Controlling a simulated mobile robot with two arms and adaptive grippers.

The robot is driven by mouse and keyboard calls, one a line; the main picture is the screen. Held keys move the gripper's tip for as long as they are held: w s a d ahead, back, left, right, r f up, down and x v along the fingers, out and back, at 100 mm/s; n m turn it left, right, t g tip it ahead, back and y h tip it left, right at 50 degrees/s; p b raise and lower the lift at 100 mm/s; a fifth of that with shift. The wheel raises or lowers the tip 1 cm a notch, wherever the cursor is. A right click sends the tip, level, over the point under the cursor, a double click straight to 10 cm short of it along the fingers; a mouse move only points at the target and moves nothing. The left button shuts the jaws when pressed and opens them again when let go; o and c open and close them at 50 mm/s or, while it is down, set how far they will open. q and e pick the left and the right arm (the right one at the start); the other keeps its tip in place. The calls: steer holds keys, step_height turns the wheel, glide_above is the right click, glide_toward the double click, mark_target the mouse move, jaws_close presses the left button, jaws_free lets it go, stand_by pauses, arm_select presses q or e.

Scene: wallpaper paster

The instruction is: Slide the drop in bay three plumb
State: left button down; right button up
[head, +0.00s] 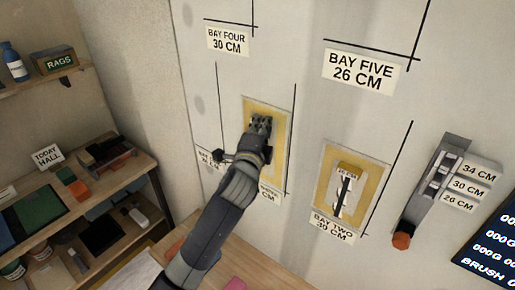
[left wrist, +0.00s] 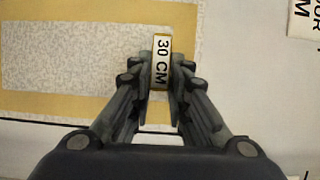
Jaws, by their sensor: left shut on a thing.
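A drop, a speckled panel with a yellow border (head: 281,122), lies on the wall behind my left gripper (head: 260,127). It fills much of the left wrist view (left wrist: 60,103). There, my left gripper (left wrist: 161,78) is shut on a small grip block labelled "30 CM" (left wrist: 162,52) on the panel. The wall label below this drop (head: 270,192) is partly covered by my arm, so its bay name cannot be read. A black vertical line (head: 293,130) runs close along the panel's right side. My right gripper is not in view.
To the right hangs a similar drop (head: 372,207) above the label "BAY TWO 30 CM" (head: 333,228). Shelves with bottles and boxes (head: 145,165) stand left. A wooden bench top (head: 270,272) lies below.

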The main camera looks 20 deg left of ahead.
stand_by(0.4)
arm_select(q)
steer(key=c, duration=1.4)
jaws_free()
steer(key=shift+c, duration=0.2)
